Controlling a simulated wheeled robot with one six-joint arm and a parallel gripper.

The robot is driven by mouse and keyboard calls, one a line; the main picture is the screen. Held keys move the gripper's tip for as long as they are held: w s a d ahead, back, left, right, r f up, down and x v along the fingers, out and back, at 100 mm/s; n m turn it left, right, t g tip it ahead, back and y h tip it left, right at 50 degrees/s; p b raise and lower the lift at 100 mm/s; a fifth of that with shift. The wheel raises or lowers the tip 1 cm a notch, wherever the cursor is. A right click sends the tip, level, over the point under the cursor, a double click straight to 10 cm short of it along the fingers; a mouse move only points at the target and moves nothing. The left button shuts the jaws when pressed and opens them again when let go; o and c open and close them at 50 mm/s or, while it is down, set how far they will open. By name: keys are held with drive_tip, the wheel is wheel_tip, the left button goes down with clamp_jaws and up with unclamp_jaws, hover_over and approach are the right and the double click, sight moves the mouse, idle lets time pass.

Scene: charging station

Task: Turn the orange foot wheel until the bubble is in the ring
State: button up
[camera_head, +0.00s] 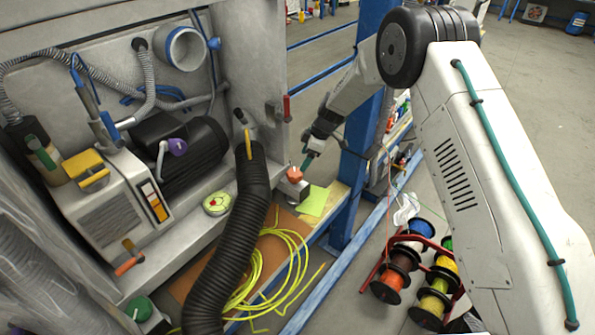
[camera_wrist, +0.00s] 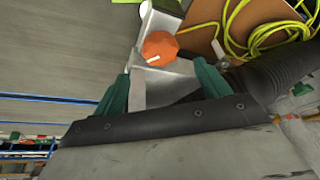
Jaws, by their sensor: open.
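The orange foot wheel (camera_head: 295,174) sits on a small pale block at the right front corner of the machine. In the wrist view the orange wheel (camera_wrist: 160,46) has several flat sides and a white mark on its face. My gripper (camera_head: 307,161) is open beside and above the wheel. In the wrist view the teal fingers of my gripper (camera_wrist: 162,78) stand apart, with the wheel just beyond their tips, not between them. The round yellow-green level (camera_head: 216,203) lies on the machine's ledge; its bubble and ring are too small to tell apart.
A thick black hose (camera_head: 255,195) runs down left of the wheel. Coiled yellow cable (camera_head: 270,265) lies below on a brown board. A blue post (camera_head: 357,150) stands close to the right. A green knob (camera_head: 139,308) and cable spools (camera_head: 390,285) are lower down.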

sight(296, 172)
drive_tip(key=x, duration=0.7)
drive_tip(key=shift+a+f, duration=0.1)
drive_tip(key=shift+f, duration=0.25)
drive_tip(key=c, duration=0.9)
